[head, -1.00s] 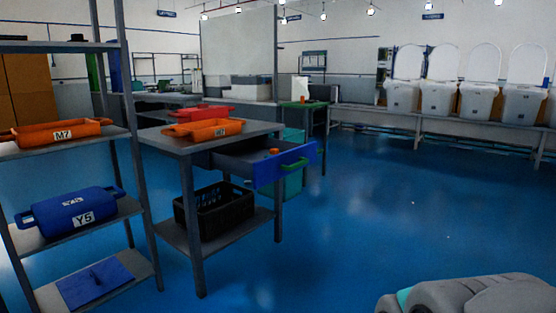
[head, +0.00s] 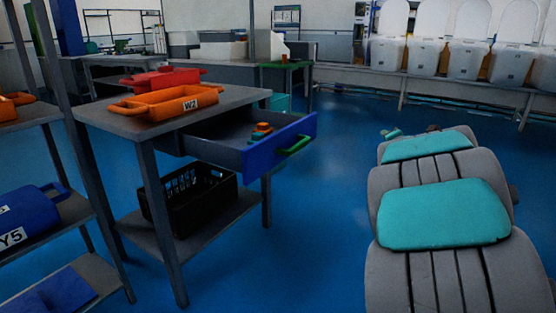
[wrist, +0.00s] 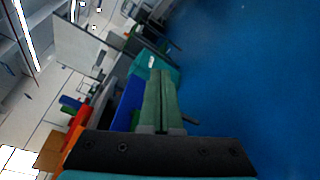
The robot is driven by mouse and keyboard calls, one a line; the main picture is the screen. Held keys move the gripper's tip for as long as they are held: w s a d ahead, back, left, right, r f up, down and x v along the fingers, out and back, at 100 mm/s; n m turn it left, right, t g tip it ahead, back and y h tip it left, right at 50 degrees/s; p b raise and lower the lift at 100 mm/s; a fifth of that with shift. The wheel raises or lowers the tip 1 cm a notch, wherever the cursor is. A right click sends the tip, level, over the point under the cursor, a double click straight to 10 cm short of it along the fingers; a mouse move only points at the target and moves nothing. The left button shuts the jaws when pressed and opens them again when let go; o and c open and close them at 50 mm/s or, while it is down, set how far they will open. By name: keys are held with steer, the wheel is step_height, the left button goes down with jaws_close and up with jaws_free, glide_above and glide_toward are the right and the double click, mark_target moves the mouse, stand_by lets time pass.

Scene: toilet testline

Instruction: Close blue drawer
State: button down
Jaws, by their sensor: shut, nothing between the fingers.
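The blue drawer (head: 280,148) is pulled open from the grey table (head: 215,97) in the head view. Its blue front has a green handle (head: 296,146), and small orange and dark items (head: 261,131) lie inside. My gripper (wrist: 160,76) shows in the wrist view with its two greenish fingers together and empty. A blue surface (wrist: 127,103), apparently the drawer front, shows just left of the fingers there; I cannot tell the gap. In the head view my arm fills the right side, apart from the drawer in the picture, and hides most of the gripper.
A shelf rack with a blue container (head: 30,215) is at the left. Blue floor (head: 320,235) is clear between table and arm.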

steer(key=w+a+n+t+y, duration=0.1)
steer(key=w+a+n+y, duration=0.2)
steer(key=n, duration=0.2)
steer(key=n+g+y, duration=0.7)
steer(key=n+y, duration=0.7)
steer(key=n, duration=0.6)
glide_toward(270, 155)
steer(key=p+x, duration=0.1)
steer(key=x, duration=0.5)
steer(key=shift+w+a+f+p, duration=0.1)
steer(key=shift+w+a+p, duration=0.15)
steer(key=shift+a+p, duration=0.1)
